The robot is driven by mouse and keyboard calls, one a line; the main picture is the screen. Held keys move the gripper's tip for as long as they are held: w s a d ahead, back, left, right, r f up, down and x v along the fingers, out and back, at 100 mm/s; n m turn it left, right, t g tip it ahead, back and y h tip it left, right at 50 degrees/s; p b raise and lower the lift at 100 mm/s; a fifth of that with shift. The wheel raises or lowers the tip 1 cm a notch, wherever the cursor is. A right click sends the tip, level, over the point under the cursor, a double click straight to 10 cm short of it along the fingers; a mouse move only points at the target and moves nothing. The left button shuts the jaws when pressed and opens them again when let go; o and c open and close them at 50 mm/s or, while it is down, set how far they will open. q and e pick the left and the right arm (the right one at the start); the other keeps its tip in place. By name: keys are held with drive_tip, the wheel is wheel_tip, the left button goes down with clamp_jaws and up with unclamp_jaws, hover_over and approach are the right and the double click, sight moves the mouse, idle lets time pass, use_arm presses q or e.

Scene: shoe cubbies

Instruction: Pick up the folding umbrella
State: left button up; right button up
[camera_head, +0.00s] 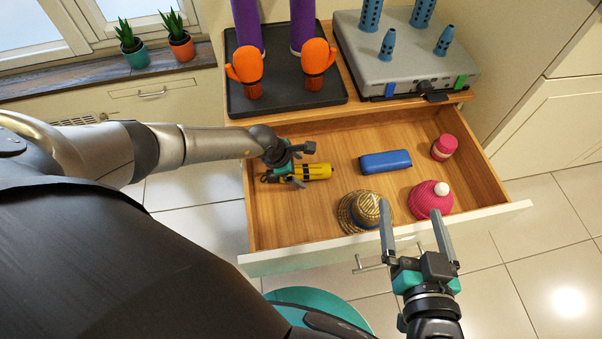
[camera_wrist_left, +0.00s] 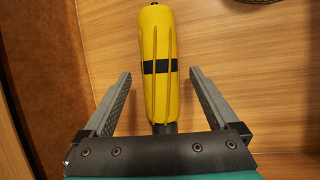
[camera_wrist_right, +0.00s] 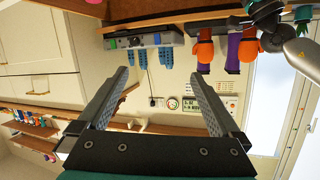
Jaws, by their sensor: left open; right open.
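The folding umbrella (camera_head: 314,171) is yellow with a black band and lies in the open wooden drawer, at its left side. My left gripper (camera_head: 300,166) is over the umbrella's left end. In the left wrist view the umbrella (camera_wrist_left: 157,88) lies between the two spread fingers of the left gripper (camera_wrist_left: 157,95), with a gap on both sides. The umbrella's lower end is hidden behind the gripper body. My right gripper (camera_head: 415,222) is open and empty, near the drawer's front edge at the right. In the right wrist view its fingers (camera_wrist_right: 158,90) are spread with nothing between them.
The drawer (camera_head: 290,225) also holds a blue case (camera_head: 385,161), a pink-red jar (camera_head: 444,147), a straw hat (camera_head: 362,211) and a pink knit hat (camera_head: 428,199). Above it are a black tray (camera_head: 335,96) with orange gloves (camera_head: 318,62) and a grey box (camera_head: 405,65) with blue pegs.

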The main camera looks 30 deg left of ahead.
use_arm(q)
drive_tip(key=shift+w+d+f+b, duration=0.15)
drive_tip(key=shift+f+b, duration=0.25)
drive_tip(key=shift+f, duration=0.1)
drive_tip(key=shift+w+f, duration=0.1)
drive_tip(key=shift+f, duration=0.05)
use_arm(e)
drive_tip(key=shift+s+a+r+m+t+y, duration=0.15)
drive_tip(key=shift+s+a+r+t+y, duration=0.1)
drive_tip(key=shift+r+t, duration=0.25)
drive_tip(key=shift+s+a+r+m+t+y, duration=0.15)
drive_tip(key=shift+s+a+r+t, duration=0.1)
drive_tip(key=shift+t, duration=0.35)
use_arm(q)
clamp_jaws()
